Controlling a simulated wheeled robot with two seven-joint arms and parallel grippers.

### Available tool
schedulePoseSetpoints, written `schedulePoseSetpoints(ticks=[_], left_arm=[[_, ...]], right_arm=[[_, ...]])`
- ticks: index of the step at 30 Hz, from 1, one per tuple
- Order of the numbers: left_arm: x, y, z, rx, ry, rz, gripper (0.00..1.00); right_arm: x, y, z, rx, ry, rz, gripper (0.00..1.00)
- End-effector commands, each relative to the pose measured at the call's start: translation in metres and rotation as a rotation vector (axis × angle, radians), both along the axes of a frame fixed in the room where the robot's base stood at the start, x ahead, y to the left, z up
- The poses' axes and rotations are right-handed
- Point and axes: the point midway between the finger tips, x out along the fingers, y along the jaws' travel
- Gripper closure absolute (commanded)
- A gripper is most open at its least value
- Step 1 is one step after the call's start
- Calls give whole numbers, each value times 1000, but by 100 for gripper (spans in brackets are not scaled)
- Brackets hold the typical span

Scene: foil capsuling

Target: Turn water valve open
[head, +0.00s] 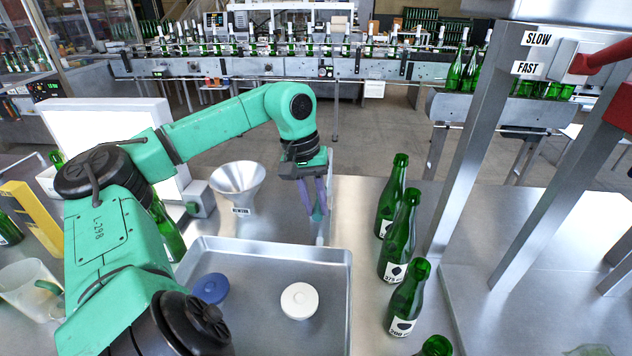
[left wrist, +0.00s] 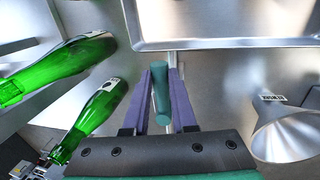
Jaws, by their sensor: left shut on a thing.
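My left gripper (head: 314,203) points down above the steel table, just beyond the tray's far edge. Its purple fingers are shut on a teal, rounded handle, which looks like the water valve's handle (left wrist: 160,95). In the left wrist view the fingers (left wrist: 162,80) lie on both sides of the handle, and a thin metal bar runs from its far end toward the tray. In the head view the fingers mostly cover the handle. How far the valve is turned cannot be told. My right gripper is not in view.
A metal tray (head: 341,300) in front holds a blue disc (head: 210,288) and a white disc (head: 299,300). A steel funnel (head: 238,180) stands left of the gripper. Green bottles (head: 397,240) stand in a row to the right.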

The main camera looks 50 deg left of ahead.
Motion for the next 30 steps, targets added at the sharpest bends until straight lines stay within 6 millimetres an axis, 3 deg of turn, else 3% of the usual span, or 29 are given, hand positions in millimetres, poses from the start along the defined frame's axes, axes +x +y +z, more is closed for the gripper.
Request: schedulePoseSetpoints(ticks=[5, 6, 7, 8, 16, 20, 30], left_arm=[[1, 1, 2, 2, -5, 1, 100], [1, 1, 2, 2, -5, 1, 60], [1, 1, 2, 2, -5, 1, 48], [1, 1, 2, 2, -5, 1, 45], [0, 0, 1, 0, -2, 0, 45], [-1, 2, 12, 0, -2, 1, 45], [-13, 17, 105, 4, -1, 5, 45]], right_arm=[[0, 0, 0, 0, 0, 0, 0], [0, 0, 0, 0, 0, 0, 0], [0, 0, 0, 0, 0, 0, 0], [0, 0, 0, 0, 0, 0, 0], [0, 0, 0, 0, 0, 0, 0], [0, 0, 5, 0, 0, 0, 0], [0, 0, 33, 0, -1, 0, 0]])
